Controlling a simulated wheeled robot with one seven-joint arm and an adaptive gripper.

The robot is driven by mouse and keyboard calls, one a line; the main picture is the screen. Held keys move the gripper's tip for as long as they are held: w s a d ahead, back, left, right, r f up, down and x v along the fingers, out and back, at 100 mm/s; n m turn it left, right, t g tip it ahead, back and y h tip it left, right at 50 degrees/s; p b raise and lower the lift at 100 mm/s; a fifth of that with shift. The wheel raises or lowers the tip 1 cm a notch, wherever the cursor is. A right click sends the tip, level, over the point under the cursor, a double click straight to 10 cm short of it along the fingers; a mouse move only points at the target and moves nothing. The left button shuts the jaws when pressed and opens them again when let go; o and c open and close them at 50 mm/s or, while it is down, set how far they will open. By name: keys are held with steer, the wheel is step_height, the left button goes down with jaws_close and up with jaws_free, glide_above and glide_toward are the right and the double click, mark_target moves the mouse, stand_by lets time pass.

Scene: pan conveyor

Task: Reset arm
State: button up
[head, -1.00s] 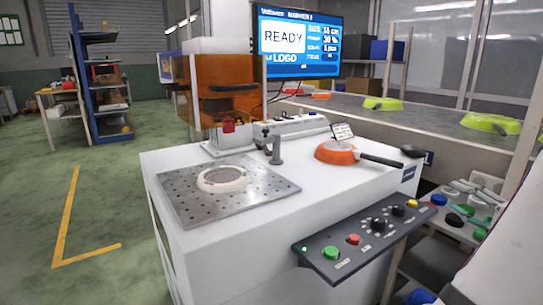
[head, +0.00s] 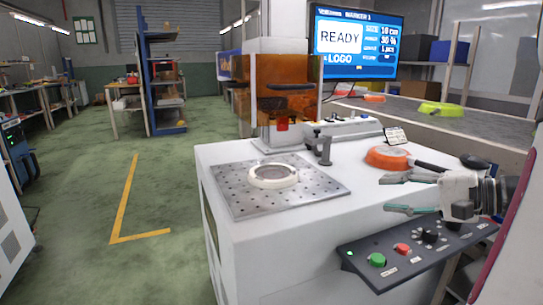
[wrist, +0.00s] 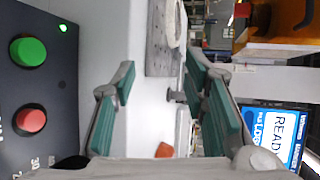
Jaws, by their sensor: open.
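My gripper (head: 405,194) enters from the right in the head view, its fingers pointing left. It is open and nothing shows between its fingers. It is above the front right part of the white marking machine's table (head: 225,160), close to the control panel (head: 380,255). The wrist view shows the two green-padded fingers (wrist: 160,95) spread apart, with the white table top between them. An orange pan (head: 388,157) lies upside down on the table behind my gripper; part of its dark handle is near my gripper in the picture.
A perforated metal plate (head: 235,195) with a white ring (head: 273,176) is on the table. A clamp (head: 320,148) stands behind it. The monitor (head: 355,42) reads READY. A conveyor (head: 480,122) at the back right carries pans. Open green floor (head: 80,215) lies to the left.

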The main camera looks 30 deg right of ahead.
steer(key=s+a+n+g+y, duration=0.25)
steer(key=a+n+g, duration=0.6)
steer(key=a, duration=1.55)
steer(key=s+a+f+n+g+h, duration=0.2)
steer(key=s+f+n+g+h, duration=0.15)
steer(key=s, duration=0.35)
steer(key=s+a+f+n+g+h, duration=0.2)
steer(key=s+a+h, duration=0.1)
steer(key=s+h, duration=0.3)
step_height(320, 180, up, 37)
steer(key=d+t+y+p, duration=0.1)
steer(key=t+p, duration=0.3)
steer(key=p, duration=3)
steer(key=shift+s+n+t+p, duration=0.3)
steer(key=shift+p, duration=0.1)
